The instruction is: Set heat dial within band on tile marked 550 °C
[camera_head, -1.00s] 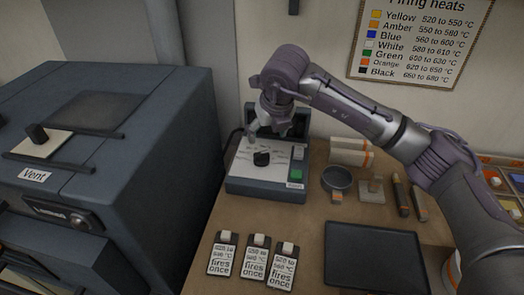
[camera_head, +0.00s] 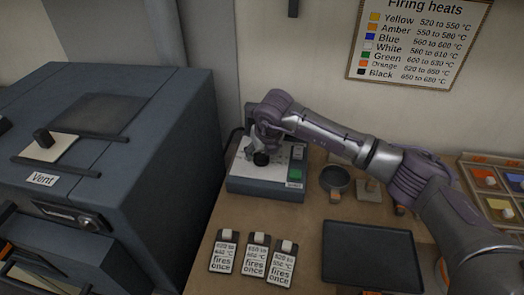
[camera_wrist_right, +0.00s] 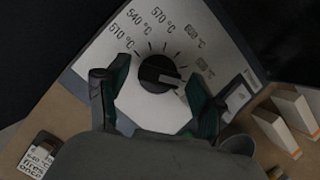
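The heat dial is a round black knob (camera_wrist_right: 158,74) on the pale face of a control box (camera_head: 266,187). In the right wrist view its white pointer mark faces right and slightly down, past the 600 °C label, near a blurred label. Printed marks run from 510 to 540, 570 and 600 °C. My right gripper (camera_wrist_right: 160,96) is open, its dark green fingers to the left and right of the knob, apart from it; it also shows over the dial in the head view (camera_head: 259,148). Three tiles (camera_head: 254,259) lie in front, their small temperature ranges hard to read. My left gripper is out of view.
A green button (camera_head: 296,173) sits on the box, right of the dial. A grey kiln (camera_head: 150,150) with a vent lever stands left. A dark tray (camera_head: 370,255) and round bowl (camera_head: 335,179) lie right. A firing heats chart (camera_head: 418,42) hangs behind.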

